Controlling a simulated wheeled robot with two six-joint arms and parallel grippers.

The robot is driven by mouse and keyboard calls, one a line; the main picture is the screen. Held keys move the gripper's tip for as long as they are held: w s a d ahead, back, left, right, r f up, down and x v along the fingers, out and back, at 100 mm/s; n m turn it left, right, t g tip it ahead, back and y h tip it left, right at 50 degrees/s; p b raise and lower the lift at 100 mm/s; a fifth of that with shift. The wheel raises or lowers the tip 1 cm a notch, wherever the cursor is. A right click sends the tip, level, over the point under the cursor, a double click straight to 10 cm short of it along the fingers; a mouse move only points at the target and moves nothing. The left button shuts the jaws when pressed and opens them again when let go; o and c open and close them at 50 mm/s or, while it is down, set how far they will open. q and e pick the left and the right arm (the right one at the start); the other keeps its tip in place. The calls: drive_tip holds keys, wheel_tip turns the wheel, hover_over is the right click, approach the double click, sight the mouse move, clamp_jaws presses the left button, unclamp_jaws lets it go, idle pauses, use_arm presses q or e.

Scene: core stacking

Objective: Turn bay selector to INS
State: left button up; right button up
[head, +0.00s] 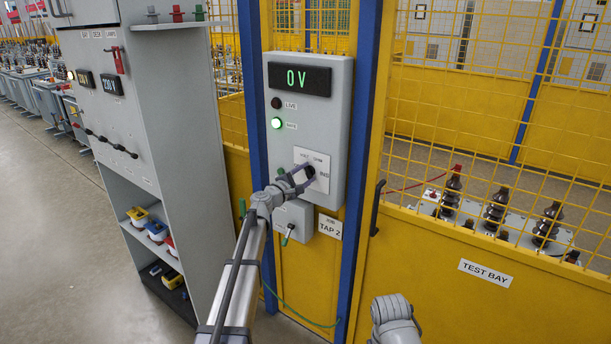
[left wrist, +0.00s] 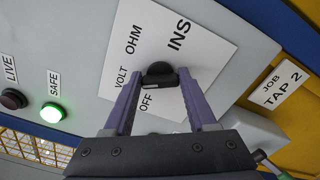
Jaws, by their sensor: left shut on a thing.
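The bay selector is a black knob (head: 310,172) on a white plate (head: 322,162) in the lower part of the grey panel. In the left wrist view, the knob (left wrist: 160,73) sits amid the printed words VOLT, OHM, INS and OFF. INS (left wrist: 179,35) is at the upper right of the knob. My left gripper (head: 302,174) has its two purple fingers on either side of the knob and is shut on it. I cannot tell which word the knob points to. My right gripper is out of view; only part of my right arm shows.
The grey panel (head: 340,105) reads 0 V, with the green SAFE lamp (head: 277,123) lit and the LIVE lamp (head: 276,102) dark. A small grey box (head: 296,212) hangs below the plate. A grey cabinet (head: 185,130) stands left; yellow mesh fencing (head: 480,110) is right.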

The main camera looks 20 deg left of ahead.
use_arm(q)
drive_tip(key=m, duration=0.5)
drive_tip(key=shift+f+m, duration=0.15)
drive_tip(key=shift+m, duration=0.15)
drive_tip(key=m, duration=0.6)
drive_tip(key=shift+f, duration=0.1)
drive_tip(key=m, duration=0.6)
drive_tip(key=shift+f+m+b, duration=0.1)
drive_tip(key=shift+m+b, duration=0.2)
drive_tip(key=m, duration=0.5)
drive_tip(key=shift+a, duration=0.15)
drive_tip(key=shift+m, duration=0.4)
drive_tip(key=o, duration=1.4)
drive_tip(key=shift+c, duration=0.2)
